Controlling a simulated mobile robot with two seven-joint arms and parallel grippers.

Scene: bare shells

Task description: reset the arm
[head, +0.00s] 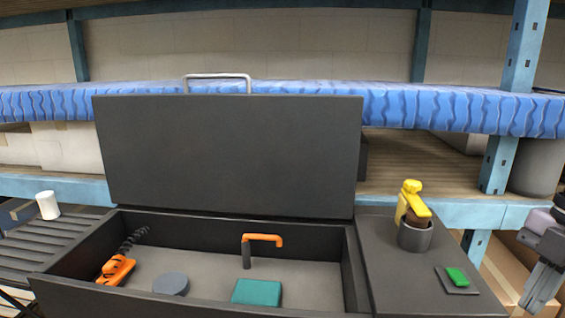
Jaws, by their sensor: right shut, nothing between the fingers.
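My right gripper (537,288) is at the right edge of the head view, pointing down and shut with nothing in it. It hangs to the right of the dark side surface (388,285) and is apart from the things on it. Part of my right arm is cut off by the picture edge. My left gripper is not in view.
A dark box (85,262) stands open, its lid (230,155) upright. Inside are an orange tool (117,268), a grey disc (171,284), a teal block (257,292) and an orange-handled item (263,238). A cup (415,238) holds a yellow-topped object. A green button (457,277) is near my right gripper.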

